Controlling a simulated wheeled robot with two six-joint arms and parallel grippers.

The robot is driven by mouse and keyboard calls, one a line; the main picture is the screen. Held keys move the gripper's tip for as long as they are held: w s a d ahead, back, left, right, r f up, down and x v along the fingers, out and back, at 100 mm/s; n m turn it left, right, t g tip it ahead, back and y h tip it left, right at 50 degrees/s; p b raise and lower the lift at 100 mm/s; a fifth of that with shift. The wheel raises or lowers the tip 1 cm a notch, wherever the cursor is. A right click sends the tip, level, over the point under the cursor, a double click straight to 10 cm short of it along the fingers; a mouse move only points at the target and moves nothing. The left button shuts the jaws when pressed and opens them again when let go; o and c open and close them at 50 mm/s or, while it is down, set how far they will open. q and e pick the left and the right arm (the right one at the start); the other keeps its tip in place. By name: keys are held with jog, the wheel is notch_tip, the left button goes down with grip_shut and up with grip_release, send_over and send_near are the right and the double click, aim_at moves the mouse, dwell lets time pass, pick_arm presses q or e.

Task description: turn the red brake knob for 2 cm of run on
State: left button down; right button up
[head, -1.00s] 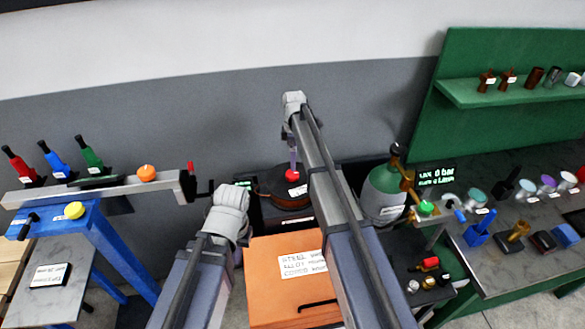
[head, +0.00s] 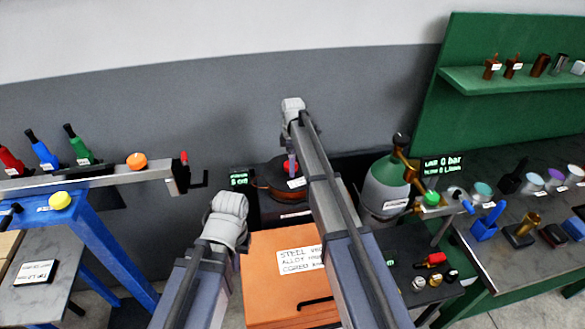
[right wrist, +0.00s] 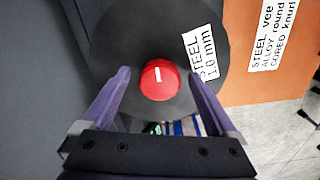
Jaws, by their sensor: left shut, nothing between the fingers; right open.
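The red brake knob (head: 288,166) sits on top of a dark round spool at the back centre. In the right wrist view the knob (right wrist: 159,80) has a white mark and lies between the purple fingertips of my right gripper (right wrist: 160,78). Those fingers are open, with a gap on each side of the knob. In the head view my right arm covers much of the spool. My left gripper (head: 237,255) is mostly hidden behind its grey wrist, left of the orange cabinet and apart from the knob. A small green display (head: 239,179), left of the spool, seems to read 5 cm.
An orange cabinet (head: 275,265) with a label stands in front of the spool. A gas cylinder (head: 383,188) with a gauge display is right of it. A blue stand (head: 110,250) with a long beam is at left. A green bench (head: 480,260) holds several small items.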

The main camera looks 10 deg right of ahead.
jog(key=shift+c, duration=0.2)
jog(key=c, duration=1.3)
